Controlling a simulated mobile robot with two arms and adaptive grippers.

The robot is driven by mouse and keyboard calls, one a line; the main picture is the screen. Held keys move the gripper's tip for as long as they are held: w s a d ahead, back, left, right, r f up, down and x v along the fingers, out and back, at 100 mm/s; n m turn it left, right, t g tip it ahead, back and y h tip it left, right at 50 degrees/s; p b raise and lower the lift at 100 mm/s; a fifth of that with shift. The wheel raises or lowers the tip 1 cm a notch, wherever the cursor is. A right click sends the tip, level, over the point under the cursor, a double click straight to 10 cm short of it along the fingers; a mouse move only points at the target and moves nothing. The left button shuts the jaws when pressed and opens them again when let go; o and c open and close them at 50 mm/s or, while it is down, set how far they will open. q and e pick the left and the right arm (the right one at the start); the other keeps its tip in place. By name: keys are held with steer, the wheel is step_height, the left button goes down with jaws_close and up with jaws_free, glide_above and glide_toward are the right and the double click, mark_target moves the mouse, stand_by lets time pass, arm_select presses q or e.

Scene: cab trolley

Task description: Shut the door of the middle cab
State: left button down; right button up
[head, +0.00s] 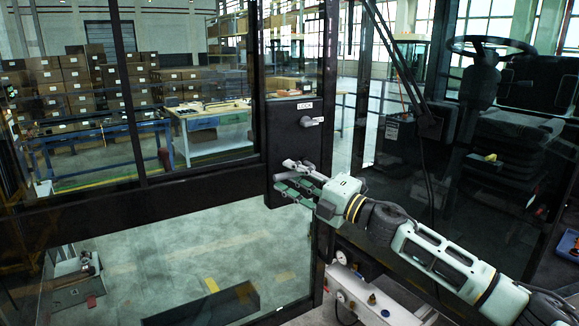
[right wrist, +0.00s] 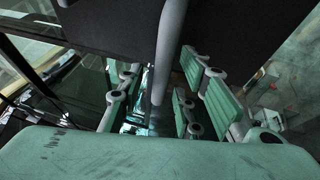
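The cab door (head: 130,95) has a black frame and glass panes and fills the left and middle of the head view. Its dark lock panel (head: 285,140) carries a LOCK label and a small grey turn handle (head: 312,121). The door appears ajar, with a gap between its right edge and the dark cab post (head: 361,90). My right gripper (head: 298,187) is at the lower part of the lock panel. In the right wrist view, a grey bar handle (right wrist: 171,40) runs between its green-padded fingers, with visible gaps on both sides. My left gripper is not visible.
The cab's seat (head: 510,130) and steering wheel (head: 490,45) are at the right. A pale ledge with fittings (head: 365,295) lies below my right arm. Stacked boxes (head: 60,90) and a workbench (head: 212,115) show beyond the glass. Open floor shows through the lower pane.

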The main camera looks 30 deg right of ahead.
steer(key=shift+w+a, duration=0.2)
steer(key=shift+w, duration=0.4)
jaws_close()
